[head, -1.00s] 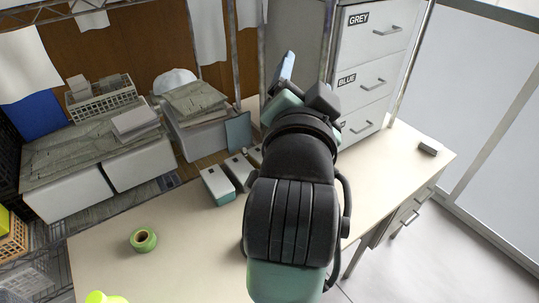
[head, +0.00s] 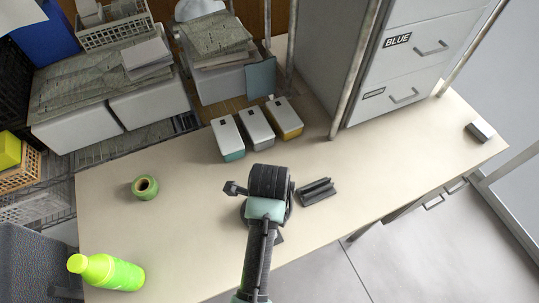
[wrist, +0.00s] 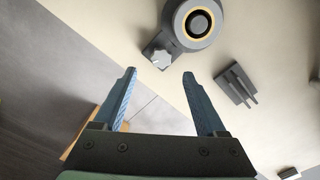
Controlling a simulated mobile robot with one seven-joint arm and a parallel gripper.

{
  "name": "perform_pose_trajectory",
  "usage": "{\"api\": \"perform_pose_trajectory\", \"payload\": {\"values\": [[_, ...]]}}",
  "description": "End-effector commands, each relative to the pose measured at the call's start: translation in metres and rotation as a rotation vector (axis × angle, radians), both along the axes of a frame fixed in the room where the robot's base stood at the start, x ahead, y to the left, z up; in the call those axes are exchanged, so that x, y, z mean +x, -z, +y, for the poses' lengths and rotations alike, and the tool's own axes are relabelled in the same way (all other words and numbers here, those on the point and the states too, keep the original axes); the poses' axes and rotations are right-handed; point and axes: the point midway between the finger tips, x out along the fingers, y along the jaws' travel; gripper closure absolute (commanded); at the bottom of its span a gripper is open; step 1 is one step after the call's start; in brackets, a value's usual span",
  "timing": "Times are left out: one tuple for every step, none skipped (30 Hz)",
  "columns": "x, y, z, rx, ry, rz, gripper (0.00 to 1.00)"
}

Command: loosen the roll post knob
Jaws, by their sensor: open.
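The roll post (wrist: 185,20), a round dark grey body with a yellow ring and a black centre, stands on the table. In the wrist view it is at the top, beyond my fingertips. Its pale grey lobed knob (wrist: 161,59) sits on a lug at its lower left. My gripper (wrist: 160,73) is open and empty. The knob appears in line with the gap between the fingers, just past the tips, with no visible contact. In the head view, my arm covers most of the post and hides my fingers.
A dark forked bracket (head: 316,192) lies right of the post. Three small boxes (head: 258,128) stand behind. A green tape roll (head: 145,187) and a yellow-green bottle (head: 106,271) are on the left. A grey block (head: 480,131) is far right. The table's front edge is close.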

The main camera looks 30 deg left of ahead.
Motion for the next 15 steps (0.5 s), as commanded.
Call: {"api": "perform_pose_trajectory", "payload": {"values": [[-0.001,0.013,0.000,-0.001,-0.001,0.004,0.26],[-0.001,0.020,0.000,-0.002,-0.001,0.005,0.26],[-0.001,0.028,0.000,-0.002,-0.001,0.004,0.26],[-0.001,0.034,0.000,-0.001,-0.002,0.002,0.26],[-0.001,0.039,0.000,-0.001,-0.002,0.003,0.26],[-0.001,0.046,0.000,-0.001,-0.002,0.002,0.26],[-0.001,0.051,0.000,-0.001,-0.002,0.002,0.26],[-0.001,0.055,0.000,-0.001,-0.002,0.001,0.26],[0.000,0.061,0.000,0.000,-0.002,0.001,0.26],[0.000,0.064,0.000,0.000,-0.002,0.000,0.26],[0.000,0.067,0.000,0.000,-0.002,0.000,0.26],[0.000,0.070,0.000,0.000,-0.001,-0.001,0.26],[0.000,0.072,0.000,0.001,-0.001,-0.002,0.26],[0.000,0.074,0.000,0.000,-0.001,-0.002,0.26],[0.000,0.075,0.000,0.000,-0.001,-0.001,0.26]]}}
